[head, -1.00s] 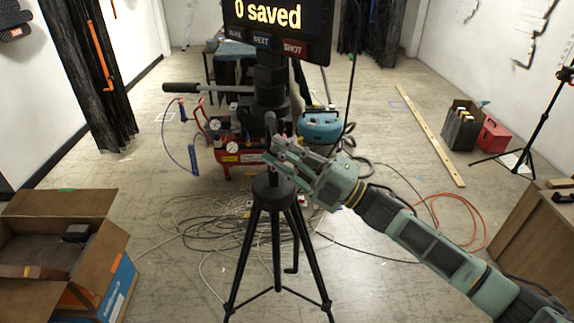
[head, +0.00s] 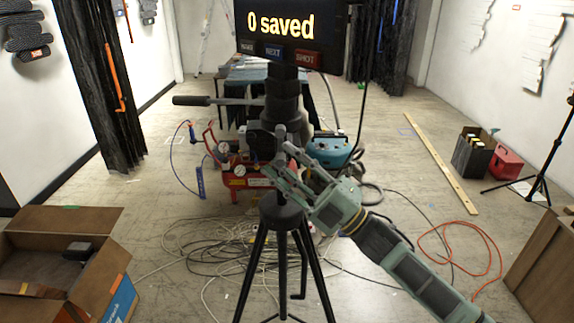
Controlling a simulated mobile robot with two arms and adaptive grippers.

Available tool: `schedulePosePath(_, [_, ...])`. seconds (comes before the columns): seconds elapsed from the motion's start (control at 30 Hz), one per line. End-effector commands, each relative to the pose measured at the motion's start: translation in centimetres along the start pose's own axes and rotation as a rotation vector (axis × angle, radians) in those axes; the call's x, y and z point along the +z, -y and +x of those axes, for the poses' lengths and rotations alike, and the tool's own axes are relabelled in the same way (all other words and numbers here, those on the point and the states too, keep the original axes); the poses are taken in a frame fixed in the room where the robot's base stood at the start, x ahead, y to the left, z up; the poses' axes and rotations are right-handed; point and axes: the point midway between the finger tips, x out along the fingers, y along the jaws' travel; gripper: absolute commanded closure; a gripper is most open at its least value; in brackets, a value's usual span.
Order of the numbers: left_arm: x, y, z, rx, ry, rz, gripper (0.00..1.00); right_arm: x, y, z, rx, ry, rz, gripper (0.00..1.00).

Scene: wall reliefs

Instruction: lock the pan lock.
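A black tripod (head: 282,215) stands in the middle of the head view. Its head (head: 283,100) carries a pan handle (head: 190,101) that points left, and a screen (head: 290,32) reading "0 saved". My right gripper (head: 275,157) is at the tripod's column, just below the head and above the leg hub. Its fingers look spread, with the tips at or in front of the column. I cannot tell whether they touch it. The pan lock is not clearly visible; the gripper and the dark head parts may hide it. My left gripper is not in view.
A red and blue compressor (head: 238,172) and loose cables (head: 220,250) lie behind the tripod. An open cardboard box (head: 60,255) is at front left. A wooden plank (head: 440,160), a crate (head: 472,152) and a red can (head: 506,163) are on the right floor.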

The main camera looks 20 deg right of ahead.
Motion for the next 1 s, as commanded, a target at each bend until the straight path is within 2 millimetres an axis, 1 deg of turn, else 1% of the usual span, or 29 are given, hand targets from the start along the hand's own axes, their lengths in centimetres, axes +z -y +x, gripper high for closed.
schedulePosePath(0.2, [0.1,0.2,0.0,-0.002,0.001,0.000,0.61,0.1,0.3,-0.2,-0.005,0.002,0.003,0.67])
schedulePosePath(0.33, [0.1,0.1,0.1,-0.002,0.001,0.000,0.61,0.1,0.4,-1.1,-0.007,0.005,0.004,0.67])
schedulePosePath(0.47, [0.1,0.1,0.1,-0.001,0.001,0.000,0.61,0.1,0.5,-3.3,-0.008,0.006,0.005,0.67])
schedulePosePath(0.7, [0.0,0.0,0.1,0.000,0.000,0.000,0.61,0.1,0.4,-8.3,-0.007,0.005,0.004,0.67])
schedulePosePath(0.8, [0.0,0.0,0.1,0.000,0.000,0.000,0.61,0.1,0.4,-9.9,-0.007,0.005,0.003,0.67])
schedulePosePath(0.9, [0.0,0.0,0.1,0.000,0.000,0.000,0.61,0.1,0.3,-11.1,-0.005,0.004,0.003,0.67])
schedulePosePath(1.0, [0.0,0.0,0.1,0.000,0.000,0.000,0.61,0.0,0.2,-11.8,-0.004,0.002,0.003,0.67])
